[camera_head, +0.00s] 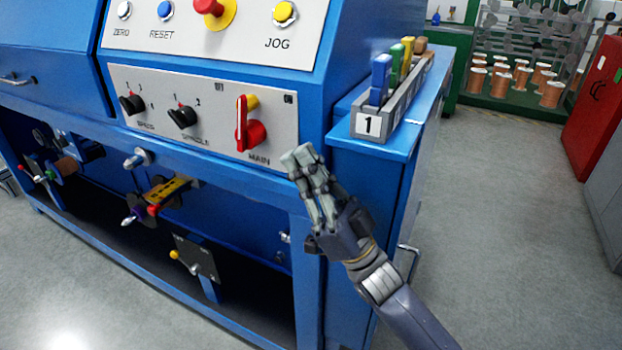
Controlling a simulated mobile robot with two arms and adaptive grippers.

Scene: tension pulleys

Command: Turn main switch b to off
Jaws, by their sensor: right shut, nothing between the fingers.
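The main switch (241,128) is a red rotary handle on a grey panel, with yellow behind it and the word MAIN below. Its long grip points about straight up. Small dark marks sit to its upper left and upper right, too small to read. My right gripper (301,162) is a grey hand just to the right of and below the switch, in front of the panel's right edge. Its fingers are together and hold nothing. It appears apart from the switch. My left gripper is out of view.
Two black knobs (182,117) are left of the switch on the same panel. Above are a yellow JOG button (284,13) and a red button (209,7). A grey tray (396,116) with coloured blocks stands on the blue ledge at right. Floor at right is clear.

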